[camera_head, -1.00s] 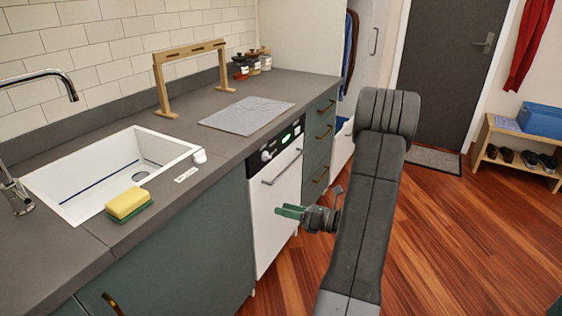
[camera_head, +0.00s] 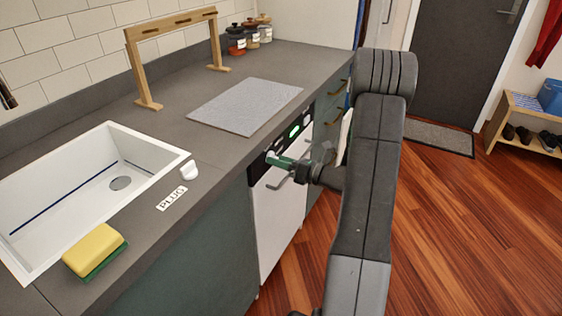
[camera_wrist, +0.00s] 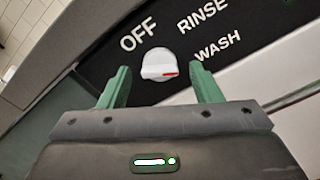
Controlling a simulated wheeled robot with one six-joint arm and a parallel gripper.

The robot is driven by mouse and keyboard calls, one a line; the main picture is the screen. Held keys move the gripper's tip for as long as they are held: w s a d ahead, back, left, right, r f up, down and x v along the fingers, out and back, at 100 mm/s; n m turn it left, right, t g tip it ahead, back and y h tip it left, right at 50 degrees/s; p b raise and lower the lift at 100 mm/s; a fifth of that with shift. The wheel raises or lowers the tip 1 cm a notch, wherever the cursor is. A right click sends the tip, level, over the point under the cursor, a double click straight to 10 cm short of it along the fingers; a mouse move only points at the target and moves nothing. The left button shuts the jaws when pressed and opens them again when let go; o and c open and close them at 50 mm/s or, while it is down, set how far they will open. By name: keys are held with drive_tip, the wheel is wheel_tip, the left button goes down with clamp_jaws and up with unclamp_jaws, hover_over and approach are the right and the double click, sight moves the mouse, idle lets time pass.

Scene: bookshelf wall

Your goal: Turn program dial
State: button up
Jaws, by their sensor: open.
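The program dial (camera_wrist: 157,66) is a white knob with a red mark on the black panel of the dishwasher (camera_head: 277,215). In the wrist view its red mark is at its right side, on the side of the WASH label (camera_wrist: 218,45) and a little below it. The OFF label (camera_wrist: 138,35) is above left and the RINSE label (camera_wrist: 203,15) above right. My gripper (camera_wrist: 160,67) is open, with one green finger on each side of the dial and a gap visible on both sides. In the head view my gripper (camera_head: 277,160) is at the panel and hides part of it.
The grey counter (camera_head: 190,150) overhangs just above the panel. The dishwasher's handle (camera_head: 277,183) is just below my gripper. A sink (camera_head: 150,165), a yellow sponge (camera_head: 94,250) and a wooden rack (camera_head: 170,28) are on the counter.

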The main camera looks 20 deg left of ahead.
drive_tip(key=c, duration=1)
